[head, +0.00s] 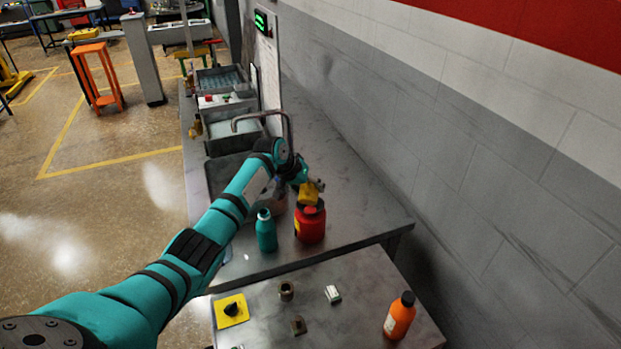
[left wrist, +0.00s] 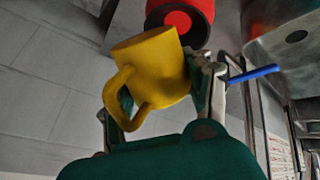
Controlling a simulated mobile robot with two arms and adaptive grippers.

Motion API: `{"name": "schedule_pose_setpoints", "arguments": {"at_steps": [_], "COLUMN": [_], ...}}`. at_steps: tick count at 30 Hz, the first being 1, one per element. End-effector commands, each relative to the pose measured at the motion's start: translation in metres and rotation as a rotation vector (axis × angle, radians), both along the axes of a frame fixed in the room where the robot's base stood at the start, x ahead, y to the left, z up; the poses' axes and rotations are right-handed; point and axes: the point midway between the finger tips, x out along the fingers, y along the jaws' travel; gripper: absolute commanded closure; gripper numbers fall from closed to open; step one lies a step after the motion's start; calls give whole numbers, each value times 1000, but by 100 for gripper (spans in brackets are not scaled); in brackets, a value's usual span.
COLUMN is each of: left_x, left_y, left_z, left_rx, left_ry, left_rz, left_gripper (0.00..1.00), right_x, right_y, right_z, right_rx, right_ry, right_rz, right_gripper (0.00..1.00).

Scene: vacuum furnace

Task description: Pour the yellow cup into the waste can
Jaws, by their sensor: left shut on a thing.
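My left gripper (head: 304,181) is shut on the yellow cup (head: 309,194). In the left wrist view, the yellow cup (left wrist: 152,66) sits between the fingers with its handle toward my palm. In the head view the cup appears just above the top of the red waste can (head: 310,227), partly overlapping it. The red can (left wrist: 180,18) also shows just beyond the cup in the left wrist view. I cannot tell whether cup and can touch, how far the cup is tilted, or what is inside it. My right gripper is not in view.
A teal bottle (head: 266,231) stands close to the left of the can. A sink with a curved faucet (head: 288,125) lies behind. A grey wall (head: 470,150) bounds the right.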

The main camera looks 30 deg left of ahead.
Motion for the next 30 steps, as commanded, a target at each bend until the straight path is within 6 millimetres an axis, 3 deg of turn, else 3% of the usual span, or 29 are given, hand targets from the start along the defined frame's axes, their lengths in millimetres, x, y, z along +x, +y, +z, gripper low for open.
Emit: {"name": "schedule_pose_setpoints", "arguments": {"at_steps": [5,9,30], "left_x": [-8,-7,-11], "left_y": [-2,-2,-3], "left_z": [-8,-15,-24], "left_rx": [69,115,242], "left_ry": [-204,-349,-731], "left_rz": [-3,-1,-1], "left_gripper": [100,100,100], "right_x": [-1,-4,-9], "right_y": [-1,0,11], "right_z": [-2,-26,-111], "right_rx": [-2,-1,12], "right_ry": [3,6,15], "right_rz": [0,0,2], "right_gripper": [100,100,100]}}
